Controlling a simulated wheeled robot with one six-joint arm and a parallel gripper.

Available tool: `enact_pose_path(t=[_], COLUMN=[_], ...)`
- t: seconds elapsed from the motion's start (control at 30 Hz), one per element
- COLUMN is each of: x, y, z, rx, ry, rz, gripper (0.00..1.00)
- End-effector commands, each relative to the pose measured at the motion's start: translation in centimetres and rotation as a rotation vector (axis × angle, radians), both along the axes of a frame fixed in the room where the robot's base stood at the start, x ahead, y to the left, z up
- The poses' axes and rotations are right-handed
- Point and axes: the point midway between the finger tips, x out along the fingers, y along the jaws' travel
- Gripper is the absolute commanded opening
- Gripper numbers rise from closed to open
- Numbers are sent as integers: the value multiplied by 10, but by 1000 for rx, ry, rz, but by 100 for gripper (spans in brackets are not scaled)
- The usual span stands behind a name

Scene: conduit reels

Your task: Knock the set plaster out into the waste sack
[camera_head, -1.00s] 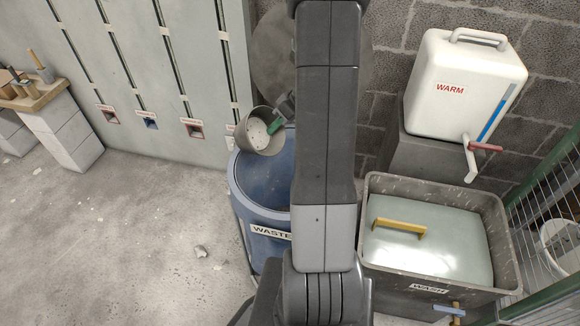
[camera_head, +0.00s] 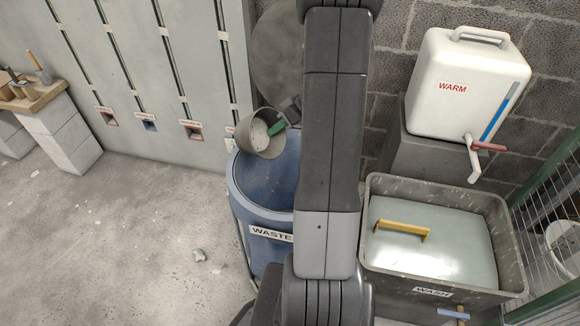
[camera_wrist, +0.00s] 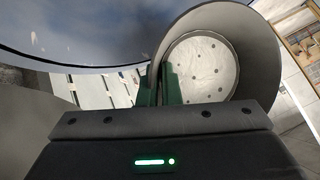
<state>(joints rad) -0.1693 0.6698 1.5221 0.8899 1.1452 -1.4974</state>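A grey mixing bowl (camera_head: 266,147) is tipped on its side over the open mouth of the blue waste sack (camera_head: 262,187), which is labelled WASTE. Pale, speckled plaster (camera_head: 258,135) shows inside the bowl; it also shows in the wrist view (camera_wrist: 201,68) as a round, dotted face still in the bowl. My gripper (camera_head: 279,127), with green fingers, is shut on the bowl's wall at its right side. In the wrist view the green fingers (camera_wrist: 162,86) stand at the left of the bowl (camera_wrist: 252,55). My arm hides the right part of the sack.
A lidded grey tub (camera_head: 380,273) labelled WASH and a white water container (camera_head: 450,110) labelled WARM stand to the right. A wooden bench (camera_head: 45,98) with tools is at far left.

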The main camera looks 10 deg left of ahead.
Motion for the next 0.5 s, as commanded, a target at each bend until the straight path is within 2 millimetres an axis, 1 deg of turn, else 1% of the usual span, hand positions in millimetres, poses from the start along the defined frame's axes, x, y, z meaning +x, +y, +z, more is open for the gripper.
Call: enact_pose_path(t=[0.5], x=[0], y=[-2], z=[-1], rx=[68], ry=[-20], rz=[-2], gripper=[0])
